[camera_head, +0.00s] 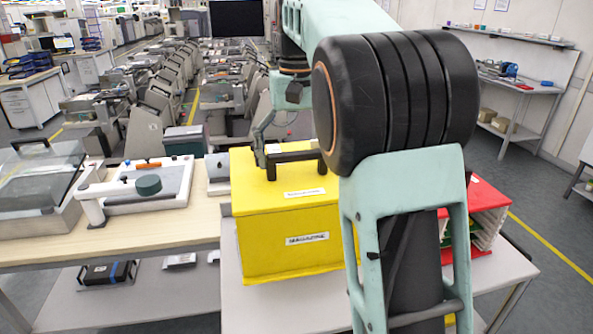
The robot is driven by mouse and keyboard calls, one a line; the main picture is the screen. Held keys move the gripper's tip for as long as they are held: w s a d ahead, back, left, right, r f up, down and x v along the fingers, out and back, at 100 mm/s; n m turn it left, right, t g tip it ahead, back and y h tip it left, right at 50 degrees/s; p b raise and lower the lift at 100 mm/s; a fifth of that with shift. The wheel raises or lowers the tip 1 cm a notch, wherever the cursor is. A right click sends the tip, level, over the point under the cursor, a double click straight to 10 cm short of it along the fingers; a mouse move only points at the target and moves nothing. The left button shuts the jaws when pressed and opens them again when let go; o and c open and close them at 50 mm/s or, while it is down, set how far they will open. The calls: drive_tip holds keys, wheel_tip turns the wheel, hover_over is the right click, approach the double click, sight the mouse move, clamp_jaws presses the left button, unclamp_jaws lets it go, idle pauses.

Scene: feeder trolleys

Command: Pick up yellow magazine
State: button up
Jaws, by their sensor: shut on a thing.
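The yellow magazine (262,245) is a large yellow box with a label reading "MAGAZINE" on its front and a black handle (296,155) on top. It stands at the front edge of a table, and I cannot tell whether its base touches the surface. My gripper (268,165) is at the left end of the handle and is shut on it.
A red box (487,200) with white slots stands right of the magazine, partly behind my arm. A wooden bench (140,228) on the left carries a white device (155,185) and a clear-lidded machine (40,185). Feeder trolleys fill the background. Floor is free at right.

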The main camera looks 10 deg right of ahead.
drive_tip(key=shift+r, duration=0.45)
wheel_tip(320, 180, up, 5)
drive_tip(key=p, duration=0.5)
drive_tip(key=shift+f, duration=0.1)
drive_tip(key=shift+r+p, duration=0.4)
drive_tip(key=shift+r, duration=0.7)
drive_tip(key=shift+s+f+b, duration=0.15)
drive_tip(key=shift+s+b, duration=0.25)
drive_tip(key=shift+s, duration=0.05)
drive_tip(key=s+b, duration=0.6)
drive_tip(key=s, duration=0.8)
drive_tip(key=shift+s, duration=0.1)
